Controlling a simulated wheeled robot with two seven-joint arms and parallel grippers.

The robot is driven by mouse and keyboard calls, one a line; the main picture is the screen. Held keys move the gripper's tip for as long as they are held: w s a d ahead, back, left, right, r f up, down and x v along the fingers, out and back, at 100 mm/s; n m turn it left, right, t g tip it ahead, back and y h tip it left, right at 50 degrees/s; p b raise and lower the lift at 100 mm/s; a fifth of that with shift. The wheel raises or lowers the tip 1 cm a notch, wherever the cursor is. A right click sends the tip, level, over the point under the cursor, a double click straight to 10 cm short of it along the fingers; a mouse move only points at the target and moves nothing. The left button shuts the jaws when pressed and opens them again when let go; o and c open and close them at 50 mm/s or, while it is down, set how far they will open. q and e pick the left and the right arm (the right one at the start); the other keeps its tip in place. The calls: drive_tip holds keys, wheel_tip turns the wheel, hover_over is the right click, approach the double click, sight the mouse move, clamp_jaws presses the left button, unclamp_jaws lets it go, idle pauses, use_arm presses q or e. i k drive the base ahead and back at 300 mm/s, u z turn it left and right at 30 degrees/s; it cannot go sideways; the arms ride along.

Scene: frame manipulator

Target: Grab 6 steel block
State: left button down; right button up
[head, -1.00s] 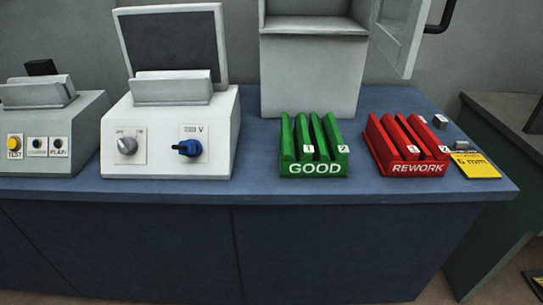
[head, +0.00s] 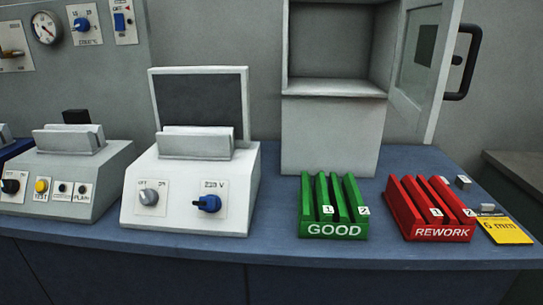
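In the head view, a small steel block (head: 463,182) sits on the blue bench behind the right side of the red rack. Another small steel piece (head: 487,208) lies at the back edge of a yellow card (head: 503,231) marked "6 mm", right of the red rack. Whether this piece rests on the card or just behind it is hard to tell. Neither of my grippers is in view.
The red REWORK rack (head: 431,233) stands left of the card, and the green GOOD rack (head: 334,231) left of that. A grey cabinet (head: 333,135) with its door (head: 425,70) open stands behind. A white device (head: 180,222) with a blue knob is further left. The bench's front strip is clear.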

sight(462, 182)
drive_tip(key=u, duration=0.15)
drive_tip(key=k, duration=0.95)
drive_tip(key=z, duration=1.35)
drive_tip(key=i, duration=0.9)
drive_tip(key=u, duration=0.35)
drive_tip(key=i, duration=0.85)
drive_tip(key=u, duration=0.65)
